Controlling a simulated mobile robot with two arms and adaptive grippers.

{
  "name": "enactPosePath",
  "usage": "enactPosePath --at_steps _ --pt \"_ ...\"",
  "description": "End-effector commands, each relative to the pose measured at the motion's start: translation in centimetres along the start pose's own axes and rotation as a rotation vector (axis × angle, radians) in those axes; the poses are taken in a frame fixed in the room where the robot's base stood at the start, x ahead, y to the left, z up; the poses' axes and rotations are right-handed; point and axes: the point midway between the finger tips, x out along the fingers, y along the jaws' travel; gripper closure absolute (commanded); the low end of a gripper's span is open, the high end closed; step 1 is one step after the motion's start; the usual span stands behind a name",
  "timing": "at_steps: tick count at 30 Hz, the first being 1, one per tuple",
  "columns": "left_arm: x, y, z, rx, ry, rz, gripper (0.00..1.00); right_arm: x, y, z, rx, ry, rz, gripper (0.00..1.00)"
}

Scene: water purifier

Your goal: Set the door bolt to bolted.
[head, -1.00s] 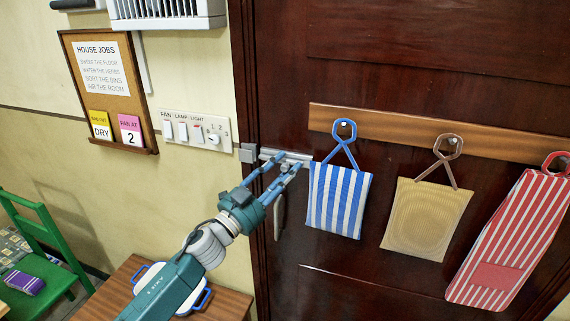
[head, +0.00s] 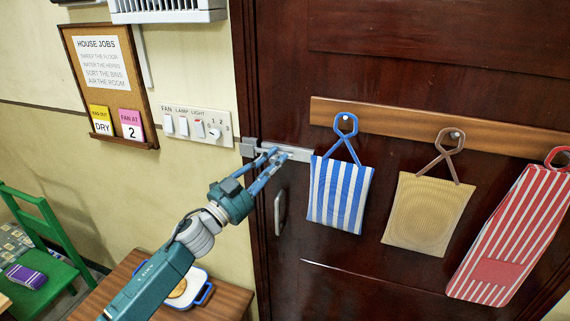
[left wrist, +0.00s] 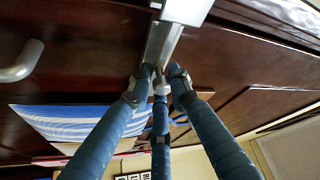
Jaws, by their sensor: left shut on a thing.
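The silver door bolt (head: 299,153) is mounted level on the dark wooden door, beside its left edge. A grey keeper block (head: 249,147) sits on the frame at its left end. My left gripper (head: 270,157) reaches up from the lower left, its blue fingers closed at the left part of the bolt. In the left wrist view the fingertips (left wrist: 163,82) are closed around the small bolt knob (left wrist: 161,88), below the metal rail (left wrist: 162,44). The fingers hide part of the bolt, so I cannot tell how far the rod enters the keeper. My right gripper is out of view.
A blue-striped bag (head: 340,195) hangs just right of the bolt, with a tan mat (head: 428,208) and red-striped bag (head: 508,235) farther right. The door handle (head: 280,212) is below. A switch panel (head: 196,126) is left of the frame. A small table (head: 228,302) stands below my arm.

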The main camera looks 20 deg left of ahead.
Motion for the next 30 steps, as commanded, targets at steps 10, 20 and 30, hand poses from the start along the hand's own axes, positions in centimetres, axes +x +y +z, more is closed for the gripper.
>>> enactPosePath --at_steps 10,20,30 --pt "-0.2 -1.3 0.3 0.003 0.004 -0.009 0.80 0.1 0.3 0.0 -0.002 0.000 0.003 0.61" --pt "-0.3 -1.0 0.4 0.002 0.002 -0.005 0.65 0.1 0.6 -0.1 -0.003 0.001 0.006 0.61" --pt "-4.5 -0.8 0.6 0.000 -0.002 -0.002 0.65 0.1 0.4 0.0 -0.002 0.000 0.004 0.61"
